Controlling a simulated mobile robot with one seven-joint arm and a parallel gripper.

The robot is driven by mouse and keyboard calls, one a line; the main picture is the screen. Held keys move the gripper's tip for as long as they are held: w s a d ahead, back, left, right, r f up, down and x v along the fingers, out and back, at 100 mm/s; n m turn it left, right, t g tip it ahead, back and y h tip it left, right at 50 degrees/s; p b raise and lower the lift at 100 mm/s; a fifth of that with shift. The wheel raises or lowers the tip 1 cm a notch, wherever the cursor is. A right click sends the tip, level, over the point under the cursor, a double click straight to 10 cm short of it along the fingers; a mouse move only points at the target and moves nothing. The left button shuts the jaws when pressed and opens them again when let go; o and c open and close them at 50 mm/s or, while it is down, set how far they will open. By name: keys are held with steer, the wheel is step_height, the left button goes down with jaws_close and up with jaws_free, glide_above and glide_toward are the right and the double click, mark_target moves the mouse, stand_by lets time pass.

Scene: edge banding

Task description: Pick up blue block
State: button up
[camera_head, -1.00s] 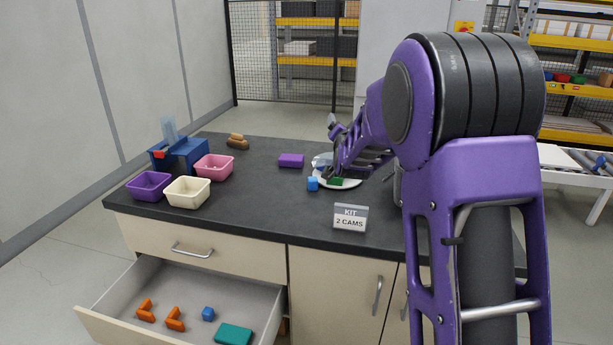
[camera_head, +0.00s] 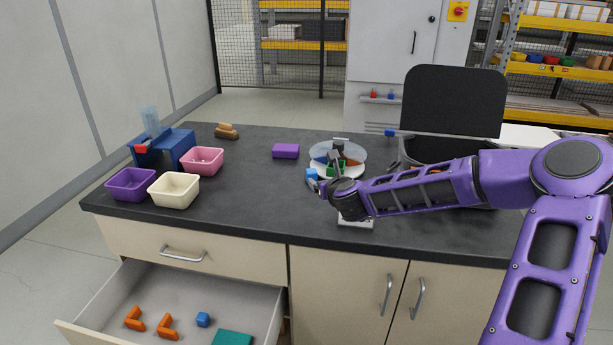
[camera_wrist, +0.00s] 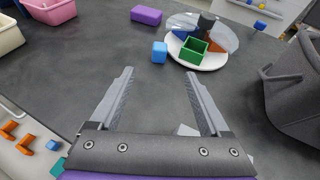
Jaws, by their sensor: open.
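A small blue block (camera_head: 311,174) lies on the dark worktop, just left of the round white plate (camera_head: 322,174). In the wrist view the blue block (camera_wrist: 160,52) stands beyond my open fingertips, between their lines and apart from both. My gripper (camera_wrist: 159,78) is open and empty, above the worktop. In the head view my gripper (camera_head: 318,184) is close to the block and partly hidden by my wrist. Another blue block (camera_head: 203,320) lies in the open drawer.
A green open box (camera_wrist: 194,49) sits on the plate close to the block. A purple block (camera_head: 286,151) lies behind. Purple, cream and pink bins (camera_head: 203,161) stand at the left. A dark chair (camera_wrist: 293,90) is at the right.

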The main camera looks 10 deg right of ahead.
glide_toward(312, 172)
steer(key=x, duration=0.4)
steer(key=shift+w+a+f+b, duration=0.1)
steer(key=shift+w+a+b, duration=0.1)
steer(key=shift+b, duration=0.1)
steer(key=shift+d+x, duration=0.15)
steer(key=shift+x, duration=1.15)
steer(key=shift+d+x, duration=0.15)
steer(key=shift+x, duration=1.2)
steer(key=shift+c, duration=0.2)
jaws_close()
